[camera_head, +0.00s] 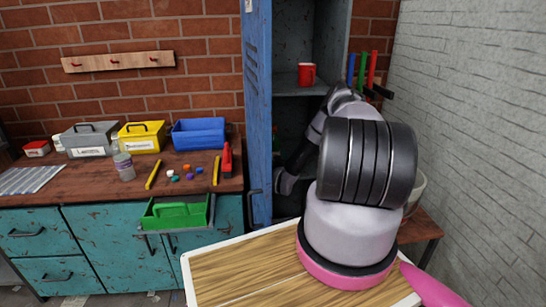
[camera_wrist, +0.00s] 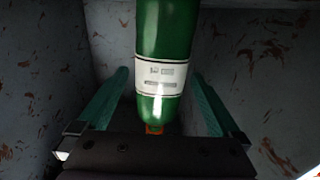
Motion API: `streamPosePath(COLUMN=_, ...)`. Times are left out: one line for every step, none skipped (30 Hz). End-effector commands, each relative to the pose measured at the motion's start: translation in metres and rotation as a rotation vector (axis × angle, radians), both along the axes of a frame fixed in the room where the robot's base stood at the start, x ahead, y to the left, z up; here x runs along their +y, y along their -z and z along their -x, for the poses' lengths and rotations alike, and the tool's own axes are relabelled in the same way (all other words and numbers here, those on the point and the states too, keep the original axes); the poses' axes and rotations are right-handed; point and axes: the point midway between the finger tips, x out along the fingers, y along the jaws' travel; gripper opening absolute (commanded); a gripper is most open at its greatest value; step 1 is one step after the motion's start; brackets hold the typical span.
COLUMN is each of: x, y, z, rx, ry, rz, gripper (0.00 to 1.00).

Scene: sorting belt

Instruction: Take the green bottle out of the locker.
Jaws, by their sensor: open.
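The green bottle (camera_wrist: 166,30) with a white label is inside the locker. In the wrist view it lies between the two teal fingers of my gripper (camera_wrist: 161,76), with visible gaps on both sides. My gripper is open. A small orange-red part shows at the bottle's near end, just above the dark palm. The locker (camera_head: 296,108) stands open in the head view, its blue door (camera_head: 257,95) swung out on the left. My arm reaches into its lower compartment and hides my gripper and most of the bottle's surroundings there.
A red mug (camera_head: 306,74) stands on the locker shelf above my arm. Grey locker walls (camera_wrist: 55,60) are close on both sides of my gripper. A workbench (camera_head: 100,185) with boxes and tools is left of the door. A white brick wall (camera_head: 460,120) bounds the right.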

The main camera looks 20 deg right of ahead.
Motion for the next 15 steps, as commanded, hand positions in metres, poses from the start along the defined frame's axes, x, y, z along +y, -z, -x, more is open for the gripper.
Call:
streamPosePath(x=-0.001, y=0.000, z=-0.009, rx=-0.003, ry=-0.001, rz=0.002, gripper=1.00)
streamPosePath(x=-0.002, y=0.000, z=-0.013, rx=-0.002, ry=-0.001, rz=0.003, gripper=1.00)
streamPosePath(x=-0.004, y=0.000, z=-0.019, rx=-0.001, ry=0.000, rz=0.002, gripper=1.00)
streamPosePath(x=-0.005, y=0.000, z=-0.022, rx=-0.001, ry=-0.001, rz=0.002, gripper=1.00)
streamPosePath(x=-0.005, y=0.001, z=-0.025, rx=-0.001, ry=-0.001, rz=0.002, gripper=1.00)
streamPosePath(x=-0.007, y=0.001, z=-0.028, rx=-0.001, ry=0.000, rz=0.001, gripper=1.00)
streamPosePath(x=-0.007, y=0.001, z=-0.030, rx=-0.001, ry=0.000, rz=0.001, gripper=1.00)
streamPosePath(x=-0.008, y=0.001, z=-0.031, rx=0.000, ry=0.000, rz=0.001, gripper=1.00)
streamPosePath(x=-0.008, y=0.001, z=-0.032, rx=0.000, ry=0.000, rz=0.001, gripper=1.00)
streamPosePath(x=-0.008, y=0.001, z=-0.032, rx=0.000, ry=0.000, rz=0.001, gripper=1.00)
streamPosePath(x=-0.008, y=0.001, z=-0.032, rx=0.001, ry=0.000, rz=0.001, gripper=1.00)
streamPosePath(x=-0.008, y=0.001, z=-0.032, rx=0.001, ry=0.000, rz=0.000, gripper=1.00)
streamPosePath(x=-0.008, y=0.001, z=-0.032, rx=0.001, ry=0.000, rz=0.000, gripper=1.00)
streamPosePath(x=-0.008, y=0.001, z=-0.032, rx=0.001, ry=0.000, rz=0.000, gripper=1.00)
streamPosePath(x=-0.008, y=0.001, z=-0.032, rx=0.001, ry=0.000, rz=0.000, gripper=0.96)
